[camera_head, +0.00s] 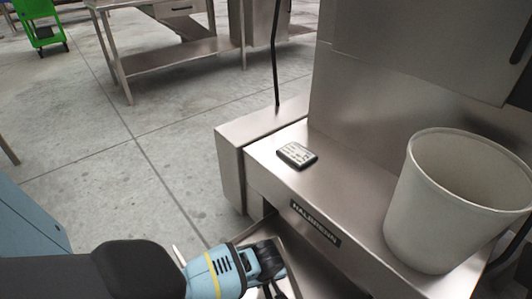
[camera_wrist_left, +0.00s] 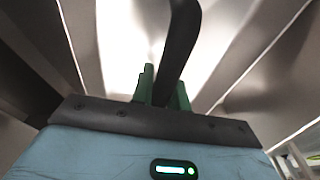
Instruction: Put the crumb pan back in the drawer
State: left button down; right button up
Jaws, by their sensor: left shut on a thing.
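My left gripper (camera_head: 272,288) is at the bottom centre of the head view, in front of the steel machine's lower front. In the left wrist view its green fingers (camera_wrist_left: 162,88) are shut on a black handle-like bar (camera_wrist_left: 181,40). I cannot tell whether this bar belongs to the crumb pan or the drawer. Beside the gripper, a sloping steel surface (camera_head: 300,262) shows below the machine's nameplate; it may be part of the pan or drawer. Pale and steel walls surround the bar in the wrist view. My right gripper is not in view.
A large off-white bucket (camera_head: 425,215) stands on the machine's ledge (camera_head: 345,205) at the right. A small labelled dark block (camera_head: 297,155) lies on the ledge. A steel table (camera_head: 170,60) and a green cart (camera_head: 40,28) stand behind. The floor at left is mostly clear.

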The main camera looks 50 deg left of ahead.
pick_arm(q)
jog(key=shift+w+f, duration=0.1)
jog(key=shift+f, duration=0.4)
notch_tip(320, 180, down, 4)
jog(key=shift+r+b, duration=0.25)
jog(key=shift+b, duration=0.9)
jog(key=shift+f, duration=0.3)
jog(key=shift+f, duration=0.15)
jog(key=c, duration=1.4)
grip_release()
jog(key=shift+o, duration=0.2)
